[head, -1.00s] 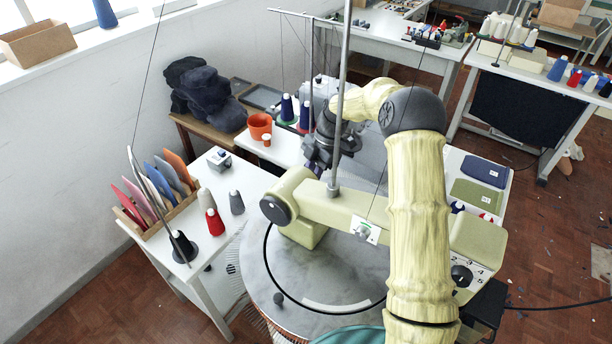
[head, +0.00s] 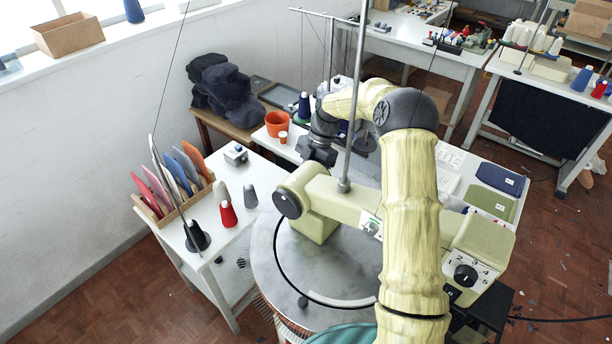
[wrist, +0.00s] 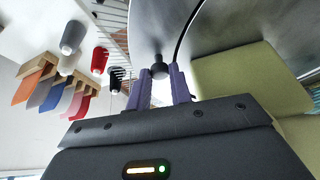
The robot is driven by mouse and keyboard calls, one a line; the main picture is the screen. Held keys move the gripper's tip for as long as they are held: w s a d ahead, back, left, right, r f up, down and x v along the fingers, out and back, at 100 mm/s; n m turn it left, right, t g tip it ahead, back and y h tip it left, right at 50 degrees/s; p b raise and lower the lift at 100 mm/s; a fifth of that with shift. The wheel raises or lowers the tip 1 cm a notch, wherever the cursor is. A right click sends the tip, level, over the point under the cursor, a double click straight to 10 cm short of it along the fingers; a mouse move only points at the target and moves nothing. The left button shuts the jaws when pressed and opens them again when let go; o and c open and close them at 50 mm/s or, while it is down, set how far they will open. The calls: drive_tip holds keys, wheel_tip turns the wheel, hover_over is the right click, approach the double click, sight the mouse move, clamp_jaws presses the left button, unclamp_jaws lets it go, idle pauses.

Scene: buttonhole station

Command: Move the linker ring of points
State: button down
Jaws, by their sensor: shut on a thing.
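The linker is a cream machine body (head: 345,203) above a round grey plate (head: 268,265). A black ring edge with a pale arc (head: 342,303) runs around the plate. A small black knob (head: 302,302) shows at the near side of the ring. My gripper (head: 318,162) is at the far side of the linker, its fingertips hidden behind the machine in the head view. In the wrist view my gripper (wrist: 159,82) has its purple fingers shut on a black knob (wrist: 159,70) at the plate's edge. The cream body (wrist: 245,80) is close beside the right finger.
A white table at left holds red (head: 227,214) and grey cones (head: 250,197) and a wooden rack (head: 150,208) of coloured panels. An orange pot (head: 277,124) and a blue cone (head: 304,105) stand behind my gripper. A thin upright rod (head: 352,110) rises from the linker.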

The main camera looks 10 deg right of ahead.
drive_tip(key=shift+r, duration=0.1)
drive_tip(key=c, duration=1.3)
unclamp_jaws()
drive_tip(key=shift+o, duration=0.2)
drive_tip(key=b+v, duration=0.1)
drive_tip(key=v, duration=1.6)
drive_tip(key=shift+r, duration=0.2)
